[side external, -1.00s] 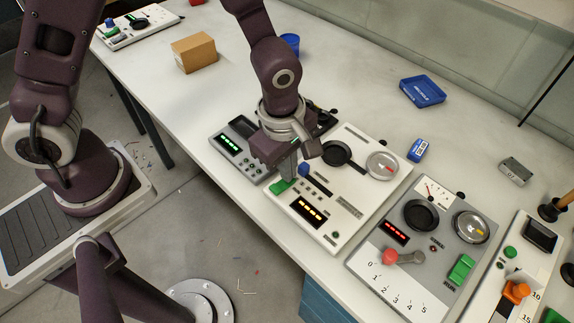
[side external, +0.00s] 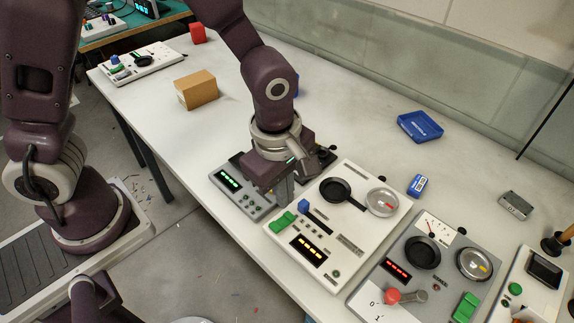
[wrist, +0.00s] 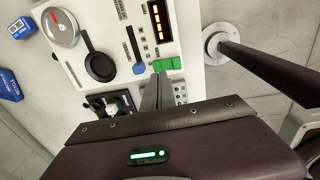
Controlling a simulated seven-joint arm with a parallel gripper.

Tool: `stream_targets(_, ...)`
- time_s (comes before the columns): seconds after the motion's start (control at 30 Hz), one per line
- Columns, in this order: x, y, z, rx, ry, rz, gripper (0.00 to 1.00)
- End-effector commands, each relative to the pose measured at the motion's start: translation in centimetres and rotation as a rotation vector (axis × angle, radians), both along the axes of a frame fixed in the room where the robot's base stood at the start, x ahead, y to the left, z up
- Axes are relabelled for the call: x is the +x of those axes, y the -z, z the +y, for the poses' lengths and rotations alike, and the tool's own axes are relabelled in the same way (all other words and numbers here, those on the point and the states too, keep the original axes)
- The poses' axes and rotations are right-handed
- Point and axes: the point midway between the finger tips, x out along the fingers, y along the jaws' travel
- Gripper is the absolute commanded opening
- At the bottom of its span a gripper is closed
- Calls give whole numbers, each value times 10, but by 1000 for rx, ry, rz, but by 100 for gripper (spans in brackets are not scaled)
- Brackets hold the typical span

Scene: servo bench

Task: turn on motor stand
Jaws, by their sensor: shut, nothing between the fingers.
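A white stand panel (side external: 272,232) lies on the bench, with a green rocker switch (side external: 283,222), a blue lever (side external: 304,205), a lit amber display (side external: 308,250), a black disc with a handle (side external: 335,190) and a round gauge (side external: 382,203). I cannot read which panel is the motor stand. My gripper (side external: 284,196) is shut and empty, just behind and above the green switch. In the wrist view, the fingertips (wrist: 160,77) are close beside the green switch (wrist: 167,64); contact is unclear. The amber display (wrist: 160,20) is lit there too.
A grey panel with a green display (side external: 228,179) sits to the left, partly behind my gripper.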

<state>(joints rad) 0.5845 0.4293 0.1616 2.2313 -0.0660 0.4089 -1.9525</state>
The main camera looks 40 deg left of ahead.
Motion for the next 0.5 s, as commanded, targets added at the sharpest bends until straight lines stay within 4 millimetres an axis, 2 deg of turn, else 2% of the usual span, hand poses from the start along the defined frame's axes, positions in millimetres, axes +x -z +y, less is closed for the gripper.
stream_targets(0.1,5,-31,-1,-3,2,-6,0)
stream_targets(0.3,11,-73,0,-2,2,-4,0)
stream_targets(0.5,13,-93,0,0,0,0,0)
